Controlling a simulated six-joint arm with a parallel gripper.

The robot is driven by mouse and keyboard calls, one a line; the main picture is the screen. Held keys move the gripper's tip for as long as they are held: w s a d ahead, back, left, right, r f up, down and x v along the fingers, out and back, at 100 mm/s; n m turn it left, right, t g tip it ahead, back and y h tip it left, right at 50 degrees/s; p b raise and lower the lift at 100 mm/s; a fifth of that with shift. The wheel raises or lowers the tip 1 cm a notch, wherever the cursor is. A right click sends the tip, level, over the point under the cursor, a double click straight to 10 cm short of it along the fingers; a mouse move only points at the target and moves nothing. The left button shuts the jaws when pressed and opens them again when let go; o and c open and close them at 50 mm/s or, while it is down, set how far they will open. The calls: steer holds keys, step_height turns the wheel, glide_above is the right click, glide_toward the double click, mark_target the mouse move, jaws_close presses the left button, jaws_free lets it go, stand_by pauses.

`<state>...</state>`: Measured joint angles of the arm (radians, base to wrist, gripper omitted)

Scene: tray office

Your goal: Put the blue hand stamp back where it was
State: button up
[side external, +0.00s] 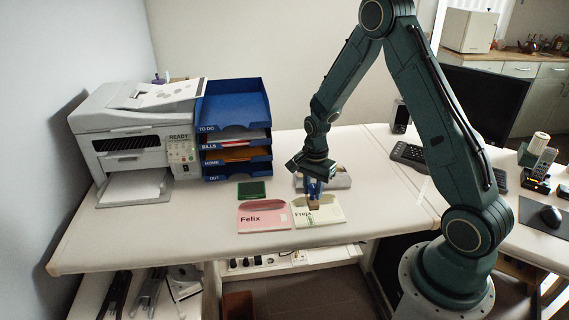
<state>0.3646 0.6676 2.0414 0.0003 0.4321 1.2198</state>
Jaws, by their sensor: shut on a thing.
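My gripper (312,181) points down over the middle of the desk, shut on the blue hand stamp (314,188). The stamp is small and partly hidden by the fingers, with a brownish part showing below the blue. It is over the back part of a cream envelope (328,214) with a name on it; I cannot tell whether it touches the paper. A pink envelope (264,223) marked "Felix" lies to the left of it. A dark green pad (251,189) lies behind the pink envelope.
A grey-white object (338,181) stands just behind my gripper, partly hidden. A blue letter tray stack (236,125) and a printer (135,140) stand at the left. The front left desk is clear.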

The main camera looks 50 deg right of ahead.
steer(key=shift+w, duration=0.1)
steer(key=shift+w+d+r, duration=0.15)
steer(key=shift+w+d, duration=0.1)
steer(key=shift+w, duration=0.25)
steer(key=w+d+r, duration=0.3)
steer(key=w+r, duration=0.3)
steer(key=w, duration=0.2)
steer(key=w+d+r, duration=0.4)
steer(key=w+r, duration=0.2)
steer(key=w, duration=0.2)
steer(key=shift+w, duration=0.4)
step_height(320, 180, down, 16)
steer(key=shift+r, duration=0.2)
steer(key=shift+f, duration=2.1)
